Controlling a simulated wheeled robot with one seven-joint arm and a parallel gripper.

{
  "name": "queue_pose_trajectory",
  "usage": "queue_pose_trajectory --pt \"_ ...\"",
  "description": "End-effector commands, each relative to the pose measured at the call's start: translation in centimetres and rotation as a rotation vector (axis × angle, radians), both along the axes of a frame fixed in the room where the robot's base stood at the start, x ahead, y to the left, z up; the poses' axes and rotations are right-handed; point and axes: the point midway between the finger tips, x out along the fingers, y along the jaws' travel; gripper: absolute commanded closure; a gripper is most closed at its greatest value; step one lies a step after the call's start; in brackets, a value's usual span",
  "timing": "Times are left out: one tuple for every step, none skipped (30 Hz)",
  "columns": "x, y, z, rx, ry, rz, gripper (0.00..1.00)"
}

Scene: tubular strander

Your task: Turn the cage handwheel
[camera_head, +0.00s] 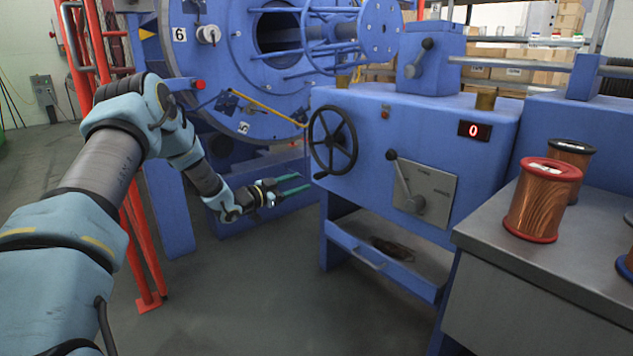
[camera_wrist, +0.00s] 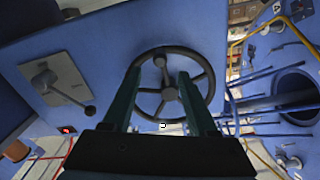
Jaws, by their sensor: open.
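The cage handwheel (camera_head: 333,141) is a black spoked wheel with a small knob, mounted on the left end of the blue machine housing in the head view. My gripper (camera_head: 293,185) is to the left of and slightly below it, its green fingers apart and pointing toward it, empty. In the wrist view the handwheel (camera_wrist: 170,84) lies ahead, between and beyond the two dark green fingers (camera_wrist: 155,100). The fingers overlap parts of the rim in the picture; I see no clear contact.
A lever on a grey plate (camera_head: 424,190) and a red display reading 0 (camera_head: 474,130) are on the housing. The blue cage drum (camera_head: 250,60) is behind my arm. A red post (camera_head: 150,250) stands left. A steel table (camera_head: 560,250) holds copper spools (camera_head: 542,200).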

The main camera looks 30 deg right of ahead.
Motion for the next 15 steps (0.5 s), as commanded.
queue_pose_trajectory --pt "0.1 -0.9 -0.1 0.000 0.000 -0.002 0.41" --pt "0.1 -1.5 -0.1 -0.001 0.001 -0.003 0.41" --pt "0.3 -2.2 -0.2 -0.001 0.000 -0.003 0.41" --pt "0.4 -2.7 -0.2 0.000 -0.001 -0.001 0.41" --pt "0.6 -3.3 -0.2 0.000 -0.002 -0.001 0.41" --pt "0.7 -4.1 -0.2 0.000 -0.001 -0.001 0.41" --pt "0.8 -4.6 -0.2 0.000 0.000 0.000 0.41" --pt "0.9 -5.1 -0.2 0.000 0.000 0.000 0.41" --pt "1.1 -5.8 -0.2 0.001 0.000 0.000 0.41" --pt "1.2 -6.3 -0.2 0.001 0.000 0.000 0.41" --pt "1.2 -6.8 -0.1 0.000 0.000 0.000 0.41" --pt "1.4 -7.3 -0.2 0.000 0.001 0.001 0.41" --pt "1.5 -7.6 -0.1 0.002 0.000 0.002 0.41" --pt "1.5 -8.0 -0.1 0.002 0.000 0.002 0.41" --pt "1.6 -8.3 -0.1 0.002 0.000 0.002 0.41"
